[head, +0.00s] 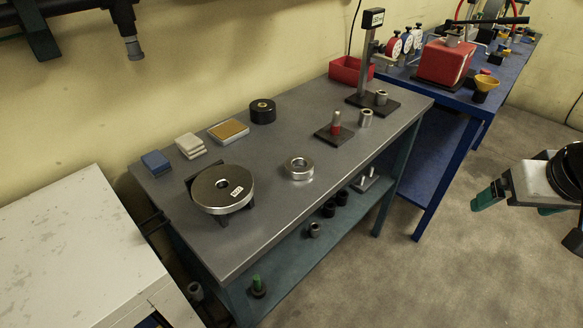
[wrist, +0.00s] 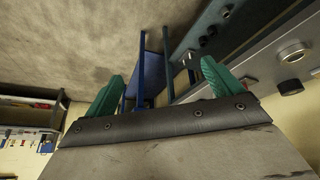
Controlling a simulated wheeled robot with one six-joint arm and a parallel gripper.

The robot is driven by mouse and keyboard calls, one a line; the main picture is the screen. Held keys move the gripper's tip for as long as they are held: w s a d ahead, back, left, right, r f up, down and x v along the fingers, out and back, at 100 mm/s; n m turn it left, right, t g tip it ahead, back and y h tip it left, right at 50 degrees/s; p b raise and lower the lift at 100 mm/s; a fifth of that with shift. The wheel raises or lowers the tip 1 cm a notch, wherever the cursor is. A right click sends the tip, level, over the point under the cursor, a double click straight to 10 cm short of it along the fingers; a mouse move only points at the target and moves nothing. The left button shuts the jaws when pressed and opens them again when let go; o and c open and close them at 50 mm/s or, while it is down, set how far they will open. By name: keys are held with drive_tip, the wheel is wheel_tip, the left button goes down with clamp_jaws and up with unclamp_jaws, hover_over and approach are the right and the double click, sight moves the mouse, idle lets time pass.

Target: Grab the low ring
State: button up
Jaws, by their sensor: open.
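The low ring, a short wide silver ring (head: 299,174), lies flat on the grey bench top near its front edge. My gripper (head: 478,212) is at the right of the head view, out over the floor and well apart from the bench. Its teal fingers are spread with nothing between them. In the wrist view my gripper (wrist: 160,85) also shows open and empty. A silver round part (wrist: 292,52) with a dark hole is at the right of that view, on a grey surface; I cannot tell for sure that it is the low ring.
A large labelled disc (head: 222,190) stands left of the ring. A red-and-silver post on a dark plate (head: 334,132) and a taller sleeve (head: 365,119) stand to its right. A black cylinder (head: 262,112) is behind. Bench top around the ring is clear.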

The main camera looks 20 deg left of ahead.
drive_tip(key=w+a+f+n+t+y, duration=0.2)
drive_tip(key=w+a+f, duration=0.2)
drive_tip(key=w+a, duration=0.4)
drive_tip(key=n+t+y, duration=0.1)
drive_tip(key=n+y, duration=0.5)
drive_tip(key=y, duration=0.2)
approach(303, 167)
drive_tip(key=shift+x, duration=1.2)
drive_tip(key=x, duration=0.7)
drive_tip(key=shift+w+a+f, duration=0.15)
drive_tip(key=shift+a+f, duration=0.05)
drive_tip(key=shift+c, duration=0.2)
drive_tip(key=shift+r, duration=0.1)
drive_tip(key=c, duration=1.5)
drive_tip(key=shift+o, duration=0.2)
